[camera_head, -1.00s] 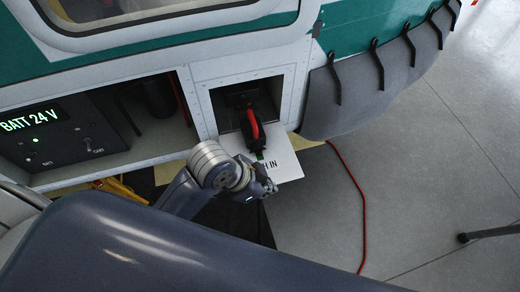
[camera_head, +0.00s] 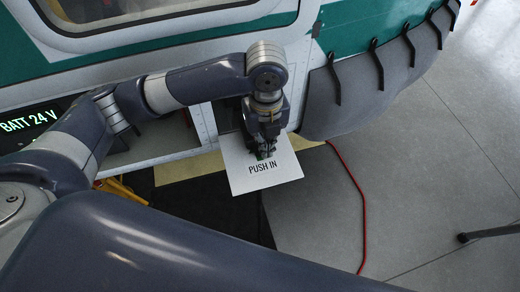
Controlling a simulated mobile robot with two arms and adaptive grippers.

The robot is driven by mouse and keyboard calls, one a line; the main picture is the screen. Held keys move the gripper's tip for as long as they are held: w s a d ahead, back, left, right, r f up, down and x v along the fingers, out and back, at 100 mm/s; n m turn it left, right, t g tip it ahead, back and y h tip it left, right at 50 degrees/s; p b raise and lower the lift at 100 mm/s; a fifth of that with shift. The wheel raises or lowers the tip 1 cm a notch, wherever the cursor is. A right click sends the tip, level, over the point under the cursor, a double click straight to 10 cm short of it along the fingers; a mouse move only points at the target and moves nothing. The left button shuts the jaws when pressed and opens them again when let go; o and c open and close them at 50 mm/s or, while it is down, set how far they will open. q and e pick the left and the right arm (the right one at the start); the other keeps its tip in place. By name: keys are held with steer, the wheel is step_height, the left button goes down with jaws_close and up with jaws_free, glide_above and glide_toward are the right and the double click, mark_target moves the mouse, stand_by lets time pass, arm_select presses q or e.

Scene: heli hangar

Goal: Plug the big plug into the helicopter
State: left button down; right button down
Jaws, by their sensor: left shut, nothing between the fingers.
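The helicopter (camera_head: 360,30) fills the top of the view, green and white. Its open bay has a fold-down white flap (camera_head: 240,178) marked PUSH IN. My left gripper (camera_head: 265,153) points down over the flap, in front of the socket recess, with its fingers shut and empty. My gripper and wrist cover most of the recess, so the red and black big plug seen there a second ago is hidden. How deep it sits in the socket cannot be told. My right gripper is not in view.
A lit BATT 24 V panel (camera_head: 30,122) is at the left, partly behind my arm. A red cable (camera_head: 360,205) runs down the floor right of the flap. A yellow object (camera_head: 120,190) lies below the bay. The grey floor at the right is mostly clear.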

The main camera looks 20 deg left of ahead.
arm_select(q)
step_height(320, 180, down, 9)
steer(key=shift+a+f+p, duration=0.1)
steer(key=shift+f+p, duration=0.1)
steer(key=shift+p, duration=0.6)
steer(key=shift+w+a+p, duration=0.5)
steer(key=shift+w+a, duration=0.2)
steer(key=shift+w, duration=0.3)
steer(key=shift+w+a+f, duration=0.2)
steer(key=shift+w+a, duration=0.25)
steer(key=shift+w, duration=0.25)
steer(key=shift+w+a+p, duration=0.3)
steer(key=shift+w+a, duration=0.25)
steer(key=shift+w, duration=0.3)
steer(key=shift+w+a+p, duration=0.25)
steer(key=shift+w+a, duration=0.3)
steer(key=shift+w, duration=0.3)
